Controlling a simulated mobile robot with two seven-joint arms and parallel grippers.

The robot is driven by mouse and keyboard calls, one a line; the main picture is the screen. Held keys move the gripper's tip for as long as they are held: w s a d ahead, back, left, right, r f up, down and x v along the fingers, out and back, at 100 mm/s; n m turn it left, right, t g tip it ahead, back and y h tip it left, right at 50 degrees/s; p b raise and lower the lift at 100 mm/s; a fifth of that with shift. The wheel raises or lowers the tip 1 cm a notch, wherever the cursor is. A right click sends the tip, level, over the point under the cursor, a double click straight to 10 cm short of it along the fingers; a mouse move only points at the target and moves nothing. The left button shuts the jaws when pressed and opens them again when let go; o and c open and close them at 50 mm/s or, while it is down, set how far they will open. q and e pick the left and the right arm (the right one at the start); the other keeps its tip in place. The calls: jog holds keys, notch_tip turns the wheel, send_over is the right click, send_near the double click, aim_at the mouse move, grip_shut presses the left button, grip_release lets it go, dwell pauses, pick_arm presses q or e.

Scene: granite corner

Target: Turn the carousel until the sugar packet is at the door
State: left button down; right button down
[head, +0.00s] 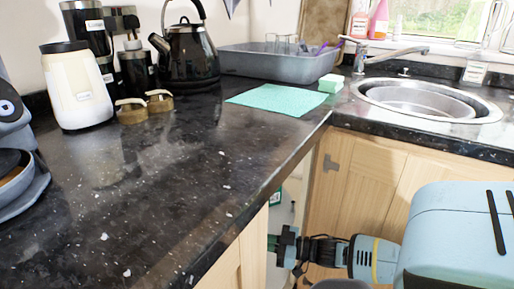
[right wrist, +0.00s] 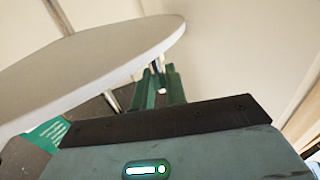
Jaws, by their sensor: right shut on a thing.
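The carousel (right wrist: 95,62) shows in the right wrist view as a pale grey round shelf with a thick rim, inside the corner cupboard. My right gripper (right wrist: 161,88) has its green fingers at the shelf's rim and is shut on a part of the carousel; the exact grip point is partly hidden. In the head view, my right gripper (head: 285,245) reaches from the right into the cupboard opening below the counter. I cannot make out the sugar packet for sure. My left gripper is out of view.
The black speckled counter (head: 150,190) overhangs the opening, close above my right gripper. A wooden cupboard door (head: 345,185) stands right of the opening. Metal posts (right wrist: 112,101) stand by the shelf.

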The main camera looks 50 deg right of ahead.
jog(key=shift+d+r, duration=0.1)
jog(key=shift+d, duration=0.2)
jog(key=c, duration=1.5)
grip_release()
jog(key=shift+w, duration=0.1)
jog(key=shift+a, duration=0.25)
